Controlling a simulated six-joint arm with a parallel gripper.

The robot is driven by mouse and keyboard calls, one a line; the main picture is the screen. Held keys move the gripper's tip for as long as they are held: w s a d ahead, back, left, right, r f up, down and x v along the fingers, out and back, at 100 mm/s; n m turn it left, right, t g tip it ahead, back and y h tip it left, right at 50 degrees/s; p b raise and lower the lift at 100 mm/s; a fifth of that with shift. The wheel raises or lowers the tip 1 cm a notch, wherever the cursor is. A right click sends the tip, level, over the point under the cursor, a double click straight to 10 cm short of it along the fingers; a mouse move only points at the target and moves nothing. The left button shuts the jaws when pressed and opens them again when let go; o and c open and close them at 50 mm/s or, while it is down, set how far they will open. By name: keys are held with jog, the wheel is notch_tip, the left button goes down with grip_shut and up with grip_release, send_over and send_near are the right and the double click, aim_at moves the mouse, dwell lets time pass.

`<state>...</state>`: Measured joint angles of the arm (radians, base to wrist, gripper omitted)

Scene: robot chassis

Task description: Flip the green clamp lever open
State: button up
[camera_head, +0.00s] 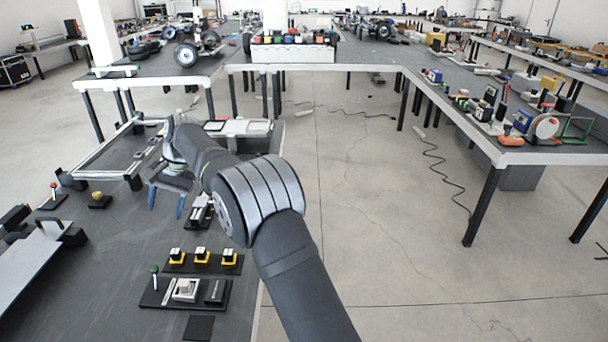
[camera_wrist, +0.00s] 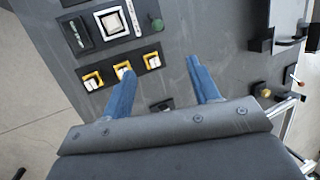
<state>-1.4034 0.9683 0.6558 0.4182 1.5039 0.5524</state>
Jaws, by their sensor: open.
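The green clamp lever (camera_head: 154,270) is a pale stem with a green knob. It stands near upright at the left end of a black plate (camera_head: 212,303) on the dark table. My gripper (camera_head: 166,202) is open and empty, with blue fingers spread apart. It is above the table, farther back than the lever and apart from it. In the wrist view the gripper (camera_wrist: 160,68) points towards the row of yellow switches.
A row of yellow-based switches (camera_head: 202,257) stands just behind the lever's plate. A lever with a red knob (camera_head: 53,187) and a yellow knob on a block (camera_head: 99,199) are at the left. A metal frame (camera_head: 104,153) is behind.

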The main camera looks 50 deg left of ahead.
jog(key=c, duration=0.7)
jog(key=shift+f, duration=0.2)
jog(key=c, duration=0.4)
jog(key=shift+w+d+f+n, duration=0.1)
jog(key=shift+f+n, duration=0.15)
jog(key=shift+n, duration=0.25)
grip_shut()
jog(key=w+d+f+n+y, duration=0.3)
jog(key=d+f+n+y, duration=0.1)
jog(key=f+n, duration=0.4)
jog(key=shift+w+f+g, duration=0.15)
jog(key=shift+w+g, duration=0.1)
jog(key=shift+g, duration=0.15)
jog(key=shift+d, duration=0.1)
